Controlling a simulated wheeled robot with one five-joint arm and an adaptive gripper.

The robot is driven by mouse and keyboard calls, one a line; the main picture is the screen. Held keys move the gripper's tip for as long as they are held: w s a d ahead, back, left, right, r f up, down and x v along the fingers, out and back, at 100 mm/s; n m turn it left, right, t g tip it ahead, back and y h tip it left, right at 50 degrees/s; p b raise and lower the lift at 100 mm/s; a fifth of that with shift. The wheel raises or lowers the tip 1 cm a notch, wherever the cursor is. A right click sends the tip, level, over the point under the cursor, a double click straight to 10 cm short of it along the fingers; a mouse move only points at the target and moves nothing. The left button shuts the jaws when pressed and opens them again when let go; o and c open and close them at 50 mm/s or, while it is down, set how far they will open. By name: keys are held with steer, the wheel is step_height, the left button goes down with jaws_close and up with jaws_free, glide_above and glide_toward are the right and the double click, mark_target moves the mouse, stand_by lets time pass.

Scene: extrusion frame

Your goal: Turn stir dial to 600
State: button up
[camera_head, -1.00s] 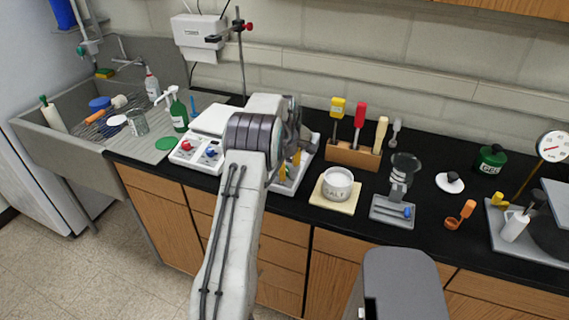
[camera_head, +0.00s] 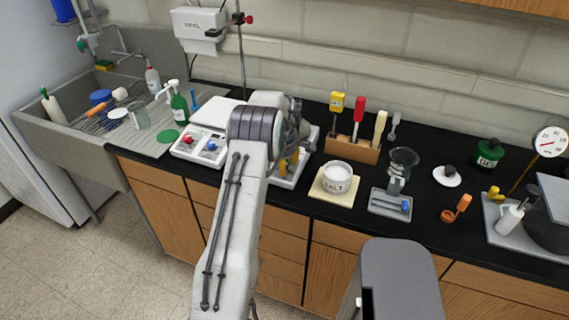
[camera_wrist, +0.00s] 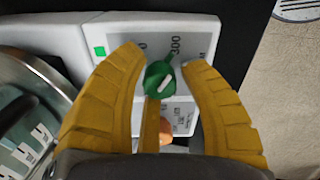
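In the wrist view a green dial (camera_wrist: 158,80) with a white pointer mark sits on a pale, grey-labelled panel (camera_wrist: 195,32). "300" is readable beside it; other markings are partly covered. I cannot read the dial's exact setting. My gripper (camera_wrist: 165,59) has yellow fingers, spread on both sides of the dial, with gaps visible. An orange-brown knob (camera_wrist: 165,131) lies lower between the fingers, partly hidden. In the head view my gripper (camera_head: 289,163) is over a white device (camera_head: 284,181), largely hidden by my arm.
To the right are a salt bowl (camera_head: 337,178), a wooden tool rack (camera_head: 352,149) and a small grey balance (camera_head: 391,204). The counter's front edge is close to the devices.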

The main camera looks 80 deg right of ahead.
jaws_close()
steer(key=m+b, duration=0.1)
steer(key=b, duration=0.2)
steer(key=shift+f, duration=0.3)
steer(key=shift+m+b, duration=0.9)
steer(key=shift+b, duration=0.25)
steer(key=shift+r+m+b, duration=0.15)
steer(key=shift+m+b, duration=0.3)
steer(key=shift+m, duration=0.55)
steer(key=m+b, duration=0.1)
steer(key=m, duration=0.4)
steer(key=shift+r, duration=0.1)
steer(key=shift+m, duration=0.3)
